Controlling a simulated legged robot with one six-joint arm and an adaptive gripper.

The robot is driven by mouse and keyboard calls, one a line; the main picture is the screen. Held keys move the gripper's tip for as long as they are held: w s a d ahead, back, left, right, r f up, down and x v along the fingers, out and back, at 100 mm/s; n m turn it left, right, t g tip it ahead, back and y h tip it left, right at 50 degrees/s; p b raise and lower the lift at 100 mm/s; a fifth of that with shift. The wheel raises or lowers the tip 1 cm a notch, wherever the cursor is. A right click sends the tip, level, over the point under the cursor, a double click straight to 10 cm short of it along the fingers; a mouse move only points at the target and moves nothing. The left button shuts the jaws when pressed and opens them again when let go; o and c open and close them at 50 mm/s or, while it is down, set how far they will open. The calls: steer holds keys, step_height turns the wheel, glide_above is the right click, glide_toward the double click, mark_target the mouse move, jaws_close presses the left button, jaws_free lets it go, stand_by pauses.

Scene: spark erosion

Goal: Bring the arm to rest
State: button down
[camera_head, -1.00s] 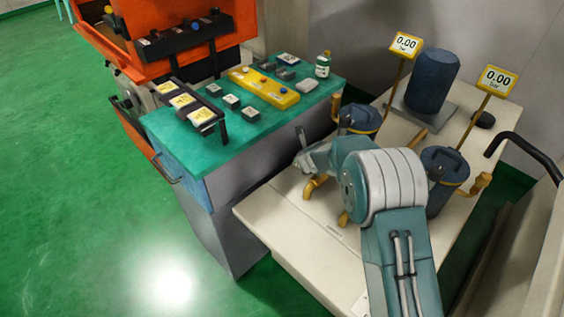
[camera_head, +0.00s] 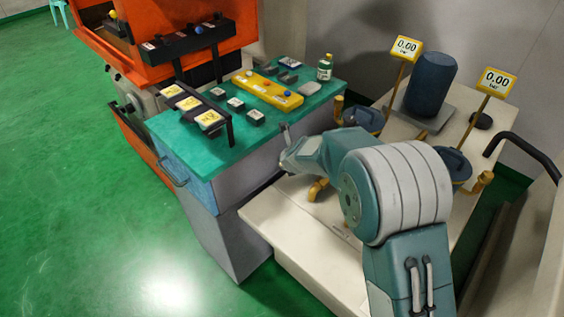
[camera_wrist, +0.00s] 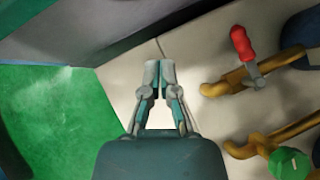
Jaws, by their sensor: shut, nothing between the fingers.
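My arm (camera_head: 395,195) reaches up from the bottom right of the head view and bends left over the pale bench. In that view my gripper is mostly hidden by the forearm. In the wrist view my gripper (camera_wrist: 159,68) is shut, with its two fingertips close together and nothing between them. It hangs above the pale bench surface (camera_wrist: 195,60), apart from the fittings beside it.
Brass pipes, one with a red-handled valve (camera_wrist: 242,45), and a green knob (camera_wrist: 290,163) lie right of my gripper. A teal-topped cabinet (camera_head: 215,160) stands left of the bench. Two gauges (camera_head: 407,47) read 0.00 bar. Green floor lies open at left.

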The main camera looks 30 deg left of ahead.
steer(key=shift+s+d+r, duration=0.2)
steer(key=shift+s+r, duration=0.1)
steer(key=shift+r, duration=0.15)
steer(key=shift+a, duration=0.1)
steer(key=s+d+r+n+h, duration=0.1)
steer(key=s+d+r+n, duration=0.1)
steer(key=d+r+n, duration=0.65)
steer(key=s+d+r+n+h, duration=0.1)
steer(key=s+d+r+n, duration=0.25)
steer(key=d+r, duration=1)
steer(key=s+d+n+h, duration=0.2)
steer(key=s+d+n, duration=0.4)
steer(key=s+d, duration=0.4)
steer(key=s+d+f+n+h, duration=0.1)
steer(key=s+d+n+h, duration=0.1)
steer(key=s+d+n, duration=0.5)
steer(key=s+d, duration=0.3)
steer(key=d, duration=0.4)
steer(key=shift+d+n+t, duration=0.2)
steer(key=shift+n+t, duration=0.1)
